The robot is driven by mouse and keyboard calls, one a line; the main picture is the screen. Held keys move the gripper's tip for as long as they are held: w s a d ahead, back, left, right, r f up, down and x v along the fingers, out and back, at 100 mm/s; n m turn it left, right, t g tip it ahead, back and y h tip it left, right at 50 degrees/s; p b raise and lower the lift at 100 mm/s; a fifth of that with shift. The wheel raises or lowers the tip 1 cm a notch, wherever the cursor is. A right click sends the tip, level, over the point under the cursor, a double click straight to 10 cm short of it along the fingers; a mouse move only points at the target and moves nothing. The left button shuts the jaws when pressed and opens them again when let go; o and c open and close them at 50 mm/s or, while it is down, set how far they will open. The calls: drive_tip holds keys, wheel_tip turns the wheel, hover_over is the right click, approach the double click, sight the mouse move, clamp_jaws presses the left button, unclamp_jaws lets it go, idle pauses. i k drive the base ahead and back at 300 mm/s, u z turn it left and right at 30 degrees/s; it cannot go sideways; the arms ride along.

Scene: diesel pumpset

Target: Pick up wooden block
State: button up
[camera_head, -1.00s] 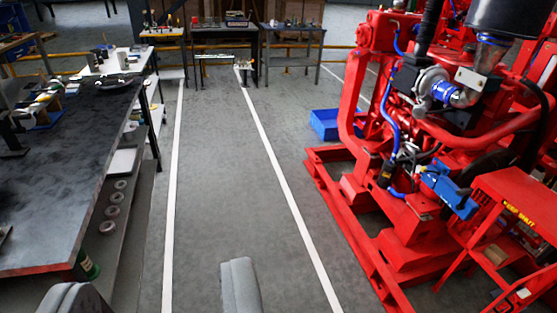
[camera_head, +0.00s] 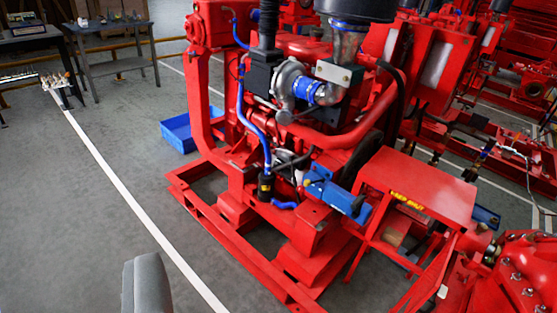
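I cannot make out a wooden block for certain. A small tan-brown shape (camera_head: 394,232) shows under the top of the red stand (camera_head: 420,185), right of centre; it is too small and too covered to tell what it is. Of my gripper, one grey finger (camera_head: 147,287) shows at the bottom left, over bare floor. The other finger is outside the picture. Bare floor shows beside the visible finger, so the fingers are apart, with nothing seen between them. The gripper is well left of and nearer than the red stand.
The red diesel engine (camera_head: 320,120) on its red skid frame (camera_head: 236,240) fills the middle. A blue bin (camera_head: 178,133) sits on the floor behind it. Workbenches (camera_head: 112,35) stand at the back left. Red machinery (camera_head: 515,275) fills the lower right.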

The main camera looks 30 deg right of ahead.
sight(391, 236)
drive_tip(key=z, duration=0.5)
drive_tip(key=i, duration=0.95)
drive_tip(key=z, duration=1.05)
drive_tip(key=i, duration=0.55)
drive_tip(key=z, duration=0.2)
drive_tip(key=k, duration=0.9)
drive_tip(key=z, duration=0.2)
drive_tip(key=i, duration=0.9)
drive_tip(key=u, duration=0.1)
